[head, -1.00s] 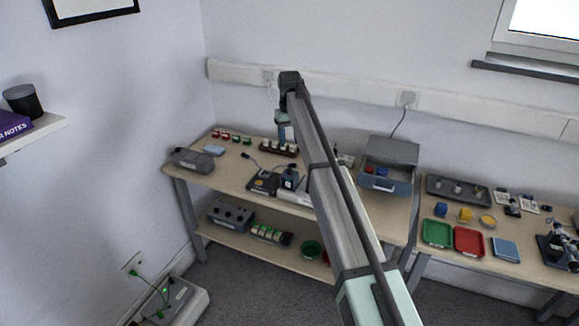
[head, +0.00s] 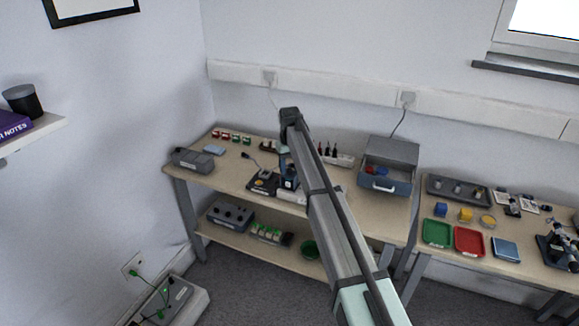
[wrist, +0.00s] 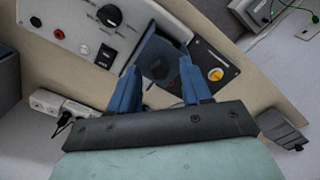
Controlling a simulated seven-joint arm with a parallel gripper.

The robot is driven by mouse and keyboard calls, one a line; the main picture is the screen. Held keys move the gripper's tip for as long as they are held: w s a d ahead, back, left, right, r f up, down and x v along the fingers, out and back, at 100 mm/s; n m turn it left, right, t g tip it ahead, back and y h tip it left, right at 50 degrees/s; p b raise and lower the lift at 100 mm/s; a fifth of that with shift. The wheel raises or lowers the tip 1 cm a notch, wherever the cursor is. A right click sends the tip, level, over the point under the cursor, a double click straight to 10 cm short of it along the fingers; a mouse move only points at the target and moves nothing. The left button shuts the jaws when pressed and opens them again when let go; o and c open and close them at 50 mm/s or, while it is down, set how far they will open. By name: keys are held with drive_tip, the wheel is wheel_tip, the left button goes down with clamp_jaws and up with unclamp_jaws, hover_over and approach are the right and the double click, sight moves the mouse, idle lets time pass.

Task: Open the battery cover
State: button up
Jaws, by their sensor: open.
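My gripper (wrist: 158,70) is open, with its two blue fingers apart and nothing visibly held. A dark blue-grey box-like device (wrist: 160,50) lies beyond and between the fingertips in the wrist view; the fingers hide parts of its sides. In the head view this device (head: 289,184) stands on the left bench below the end of my arm, partly hidden. I cannot make out the battery cover for certain. I cannot tell whether the fingers touch the device.
A black plate with a yellow round part (wrist: 216,74) lies beside the device. A pale panel with knobs (wrist: 85,22) is on its other side. A grey box with an open drawer (head: 388,180) stands to the right on the bench (head: 225,180).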

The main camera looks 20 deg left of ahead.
drive_tip(key=shift+c, duration=0.5)
clamp_jaws()
